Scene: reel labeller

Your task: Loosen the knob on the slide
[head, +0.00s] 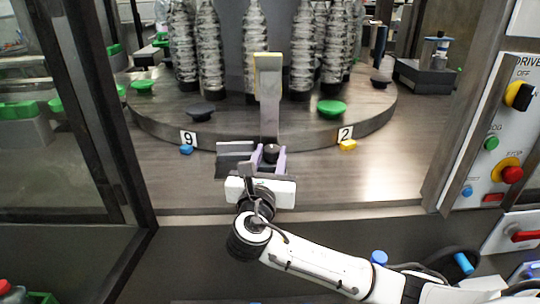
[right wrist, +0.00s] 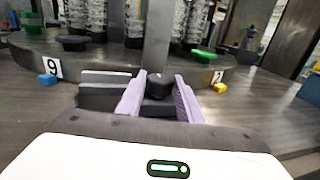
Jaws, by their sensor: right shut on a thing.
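The slide (head: 236,160) is a dark grey block at the front of the round turntable, at the foot of a grey upright post with a yellow top (head: 268,62). The knob (head: 271,151) is small, black and round; in the right wrist view the knob (right wrist: 159,86) sits between two lilac fingers. My right gripper (head: 268,156) is shut on the knob, and it also fills the front of the right wrist view (right wrist: 160,97). The slide shows left of the fingers in the right wrist view (right wrist: 104,88). My left gripper is not in view.
The turntable (head: 225,133) carries several ribbed clear bottles and green and black discs. Number signs 9 (head: 188,138) and 2 (head: 345,133) stand on its rim. A control panel (head: 500,135) with buttons is at right. A glass door (head: 55,110) is at left.

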